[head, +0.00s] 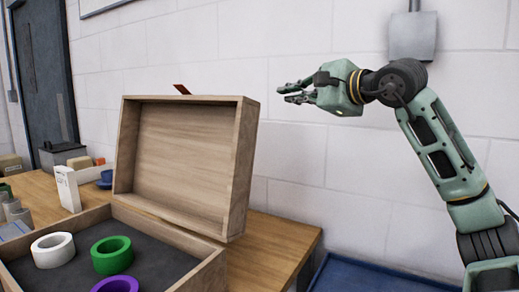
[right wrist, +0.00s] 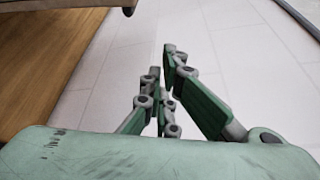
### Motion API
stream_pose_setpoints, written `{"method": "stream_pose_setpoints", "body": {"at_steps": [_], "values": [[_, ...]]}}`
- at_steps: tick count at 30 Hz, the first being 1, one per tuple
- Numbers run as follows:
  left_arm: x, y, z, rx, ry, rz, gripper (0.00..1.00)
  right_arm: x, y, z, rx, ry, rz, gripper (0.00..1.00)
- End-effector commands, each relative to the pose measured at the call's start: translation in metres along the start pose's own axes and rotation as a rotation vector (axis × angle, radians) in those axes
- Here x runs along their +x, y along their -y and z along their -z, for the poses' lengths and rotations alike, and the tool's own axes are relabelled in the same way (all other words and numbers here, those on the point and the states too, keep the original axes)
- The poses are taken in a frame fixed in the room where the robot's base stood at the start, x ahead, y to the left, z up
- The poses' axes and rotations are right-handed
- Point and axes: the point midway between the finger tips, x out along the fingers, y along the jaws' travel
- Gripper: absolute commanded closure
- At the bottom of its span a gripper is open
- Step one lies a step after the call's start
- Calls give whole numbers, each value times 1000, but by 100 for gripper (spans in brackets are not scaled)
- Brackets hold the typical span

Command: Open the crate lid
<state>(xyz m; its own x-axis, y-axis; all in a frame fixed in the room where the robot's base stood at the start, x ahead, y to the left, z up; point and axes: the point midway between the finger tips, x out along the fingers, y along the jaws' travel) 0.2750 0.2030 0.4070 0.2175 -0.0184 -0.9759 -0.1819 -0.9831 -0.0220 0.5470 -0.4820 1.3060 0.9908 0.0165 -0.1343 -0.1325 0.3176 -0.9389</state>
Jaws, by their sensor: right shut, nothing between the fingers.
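The wooden crate (head: 205,275) stands on the table at the lower left of the head view. Its lid (head: 185,150) is raised, tilted back past upright, with its hollow inner side facing me. A small red tab (head: 182,89) shows at the lid's top edge. My right gripper (head: 284,95) is in the air to the right of the lid's upper right corner, apart from it, with its fingers pointing left. It is shut and empty. Its fingers also show in the right wrist view (right wrist: 165,85). My left gripper is not in view.
In the crate are a white ring (head: 53,250), a green ring (head: 112,255) and a purple ring (head: 116,285) on a dark base. A white box (head: 70,187) stands left of the lid. The wooden table (head: 275,245) ends right of the crate. A white wall stands behind.

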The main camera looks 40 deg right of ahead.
Motion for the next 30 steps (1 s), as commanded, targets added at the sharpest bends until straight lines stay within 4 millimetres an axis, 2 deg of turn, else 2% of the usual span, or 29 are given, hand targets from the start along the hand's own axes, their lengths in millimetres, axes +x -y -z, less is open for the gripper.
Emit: {"method": "stream_pose_setpoints", "body": {"at_steps": [1,3,7,12,16,27,29,30], "values": [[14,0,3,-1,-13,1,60,4,-30,10,0,1,0,100],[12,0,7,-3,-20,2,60,7,-46,15,1,1,0,100],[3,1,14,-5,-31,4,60,9,-63,20,1,3,0,100],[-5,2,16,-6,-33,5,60,13,-68,22,2,4,0,100],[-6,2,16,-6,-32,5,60,26,-66,20,3,6,-1,100],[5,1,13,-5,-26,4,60,103,-66,19,5,6,-2,100],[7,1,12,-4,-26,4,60,114,-66,19,4,5,-2,100],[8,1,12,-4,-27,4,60,107,-65,10,-2,8,4,100]]}}
